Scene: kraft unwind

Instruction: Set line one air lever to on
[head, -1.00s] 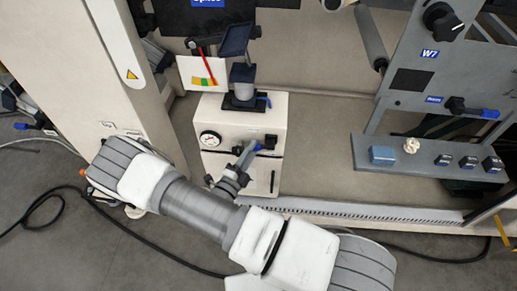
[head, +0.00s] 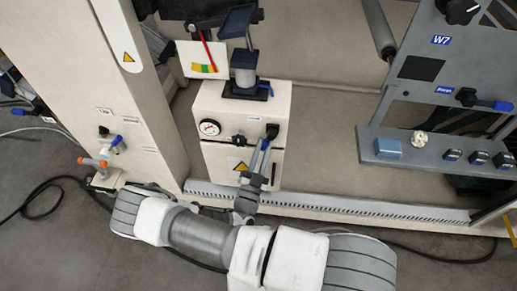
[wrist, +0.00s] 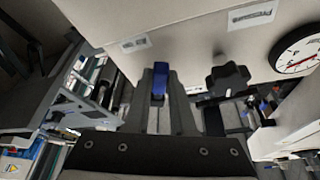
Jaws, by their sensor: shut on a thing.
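The blue-handled lever (head: 265,145) is on the upper right front of a cream cabinet (head: 218,165), by a black valve body (head: 272,131). My gripper (head: 259,157) reaches up to it from below, its fingers shut on the blue handle. In the wrist view the blue handle (wrist: 159,78) shows between my two fingertips (wrist: 160,95). The handle points downward from the black body in the head view. The fingers hide part of it, and no on or off marking is readable.
A round gauge (head: 210,128) and a black knob (head: 238,139) sit left of the lever. Other blue levers are on the left column (head: 117,141) and right panel (head: 491,105). An orange fitting (head: 92,162) stands low left. A slotted rail (head: 330,204) runs along the base.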

